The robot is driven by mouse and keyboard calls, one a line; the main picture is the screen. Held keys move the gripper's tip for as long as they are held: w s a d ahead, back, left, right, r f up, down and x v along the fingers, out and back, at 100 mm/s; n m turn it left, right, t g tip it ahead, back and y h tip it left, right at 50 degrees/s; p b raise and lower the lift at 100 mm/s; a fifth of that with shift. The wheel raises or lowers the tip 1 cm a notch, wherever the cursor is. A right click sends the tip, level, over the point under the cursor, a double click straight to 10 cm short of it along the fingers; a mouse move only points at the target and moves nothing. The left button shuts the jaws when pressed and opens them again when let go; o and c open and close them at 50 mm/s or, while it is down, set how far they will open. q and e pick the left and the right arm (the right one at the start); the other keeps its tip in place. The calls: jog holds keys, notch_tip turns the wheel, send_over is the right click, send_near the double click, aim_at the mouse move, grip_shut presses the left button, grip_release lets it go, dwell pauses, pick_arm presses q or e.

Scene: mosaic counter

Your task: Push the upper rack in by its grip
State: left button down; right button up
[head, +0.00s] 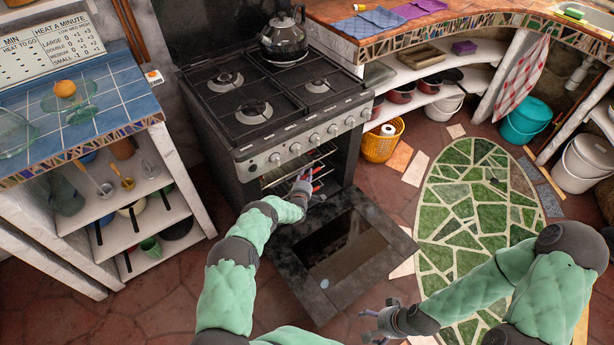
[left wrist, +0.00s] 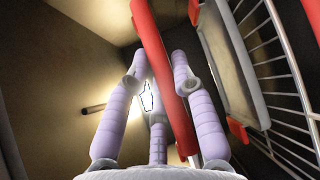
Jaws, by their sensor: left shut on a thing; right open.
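The oven (head: 285,125) stands with its door (head: 345,250) folded down. Wire racks (head: 318,153) show inside the opening in the head view; which one is upper is hard to tell there. My left gripper (head: 303,183) is at the oven mouth above the door, beside red grip parts. In the left wrist view a long red grip (left wrist: 165,85) runs between my left fingers (left wrist: 158,75), which are shut on it. Wire bars of a rack (left wrist: 265,65) are to its right. My right gripper (head: 368,322) is open and empty, low in front of the door.
A kettle (head: 285,38) stands on the stove top. Left is a tiled counter (head: 100,100) with shelves below. Right of the oven are a yellow basket (head: 381,143) and a green mosaic floor patch (head: 475,200).

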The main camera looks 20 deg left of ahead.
pick_arm(q)
jog(key=shift+a+r, duration=0.1)
jog(key=shift+a, duration=0.2)
jog(key=c, duration=1.1)
grip_release()
jog(key=shift+w, duration=0.1)
jog(key=shift+o, duration=0.4)
jog(key=shift+d, duration=0.1)
jog(key=v, duration=1.2)
